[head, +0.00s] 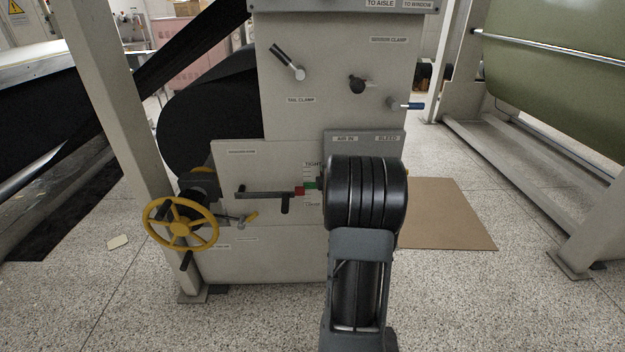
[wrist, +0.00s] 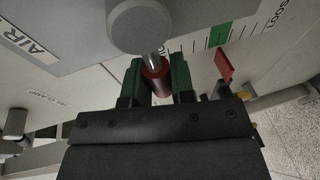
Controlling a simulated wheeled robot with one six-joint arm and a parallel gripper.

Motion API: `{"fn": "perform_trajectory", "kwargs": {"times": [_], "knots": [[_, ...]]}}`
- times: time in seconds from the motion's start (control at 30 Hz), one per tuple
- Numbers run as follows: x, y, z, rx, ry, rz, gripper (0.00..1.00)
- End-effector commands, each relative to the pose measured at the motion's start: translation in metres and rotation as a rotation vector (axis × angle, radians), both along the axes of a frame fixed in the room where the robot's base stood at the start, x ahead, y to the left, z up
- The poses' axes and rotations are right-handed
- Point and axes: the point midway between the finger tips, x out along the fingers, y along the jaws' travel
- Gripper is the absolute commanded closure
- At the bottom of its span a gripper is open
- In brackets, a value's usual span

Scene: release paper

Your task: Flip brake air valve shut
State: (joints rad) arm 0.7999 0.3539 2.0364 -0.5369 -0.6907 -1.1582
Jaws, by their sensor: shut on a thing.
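The brake air valve shows in the wrist view as a round grey body (wrist: 140,24) with a metal stem and a red handle (wrist: 158,84). My gripper (wrist: 157,62) is shut on the red handle, with one green-padded finger on each side of it. The handle points from the valve body back toward my gripper. In the head view my arm covers the valve and gripper. Only the upper part of the grey panel (head: 365,137) with the labels "AIR IN" and "BLEED" shows above my arm.
A scale with a green band (wrist: 219,37) and red pointer (wrist: 224,66) lies close to my gripper's right in the wrist view. Brown board (head: 450,215) lies on the floor.

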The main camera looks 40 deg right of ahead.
Motion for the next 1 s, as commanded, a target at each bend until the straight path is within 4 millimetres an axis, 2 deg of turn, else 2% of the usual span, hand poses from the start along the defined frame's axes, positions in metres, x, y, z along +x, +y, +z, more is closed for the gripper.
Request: {"fn": "perform_trajectory", "kwargs": {"times": [0.2,0.53,0.57,0.6,0.8,1.0], "knots": [[-0.0048,-0.007,-0.0014,-0.022,0.016,-0.013,1.0],[-0.0052,-0.0074,-0.0014,-0.025,0.02,-0.013,1.0],[-0.0052,-0.0073,-0.0015,-0.025,0.02,-0.013,0.76],[-0.0052,-0.0073,-0.0015,-0.024,0.02,-0.013,0.72],[-0.0047,-0.0066,-0.0015,-0.021,0.017,-0.013,0.53],[-0.0046,-0.0062,-0.0012,-0.021,0.016,-0.012,0.52]]}}
